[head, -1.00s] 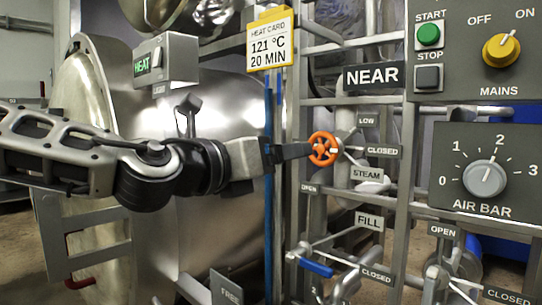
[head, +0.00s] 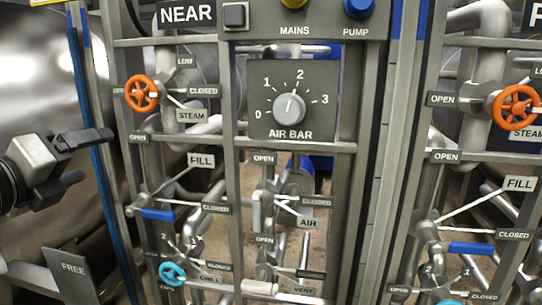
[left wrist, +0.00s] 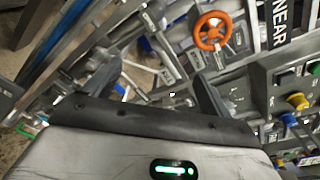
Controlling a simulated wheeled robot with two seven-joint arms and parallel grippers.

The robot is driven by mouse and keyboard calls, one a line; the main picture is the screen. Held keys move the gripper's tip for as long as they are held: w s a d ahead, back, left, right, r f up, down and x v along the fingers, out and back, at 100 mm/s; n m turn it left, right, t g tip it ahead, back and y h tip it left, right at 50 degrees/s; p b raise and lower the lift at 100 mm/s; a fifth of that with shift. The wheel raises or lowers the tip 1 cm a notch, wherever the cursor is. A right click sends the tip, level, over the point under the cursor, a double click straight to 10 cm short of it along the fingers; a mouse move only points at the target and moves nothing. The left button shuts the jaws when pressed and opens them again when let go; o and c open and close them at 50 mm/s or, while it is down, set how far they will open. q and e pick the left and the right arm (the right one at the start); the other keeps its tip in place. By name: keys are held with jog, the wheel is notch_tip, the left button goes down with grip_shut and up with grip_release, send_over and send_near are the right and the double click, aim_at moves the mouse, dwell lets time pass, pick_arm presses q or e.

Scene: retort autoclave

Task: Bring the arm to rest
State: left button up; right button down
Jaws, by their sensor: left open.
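My left gripper (head: 76,164) is at the left of the head view, in front of the shiny vessel. It is open and empty, with its fingers apart. The orange steam handwheel (head: 142,94) on the NEAR panel is up and to the right of it, and the gripper does not touch it. In the left wrist view the two fingers (left wrist: 172,98) spread apart with nothing between them, and the orange handwheel (left wrist: 212,31) is beyond them. My right gripper is in neither view.
The air bar dial (head: 289,109) points near 2. A blue-handled fill lever (head: 157,214) and a cyan handwheel (head: 173,273) are lower on the NEAR panel. A FREE sign (head: 74,268) stands below the gripper. A second orange handwheel (head: 519,108) is at the right.

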pick_arm(q)
jog(key=s+d+f+n+g+p, duration=0.1)
jog(key=s+f+n+p, duration=0.1)
jog(key=f+n, duration=0.7)
jog(key=s+d+f+n+g+p, duration=0.15)
jog(key=f+n, duration=0.25)
jog(key=f, duration=0.9)
jog(key=s+d+f+n+g+p, duration=0.3)
jog(key=s+d+f+n+p, duration=0.1)
jog(key=s+d+f+n, duration=0.8)
jog(key=shift+s+d+n, duration=0.85)
jog(key=shift+s+n, duration=0.2)
jog(key=shift+n, duration=0.15)
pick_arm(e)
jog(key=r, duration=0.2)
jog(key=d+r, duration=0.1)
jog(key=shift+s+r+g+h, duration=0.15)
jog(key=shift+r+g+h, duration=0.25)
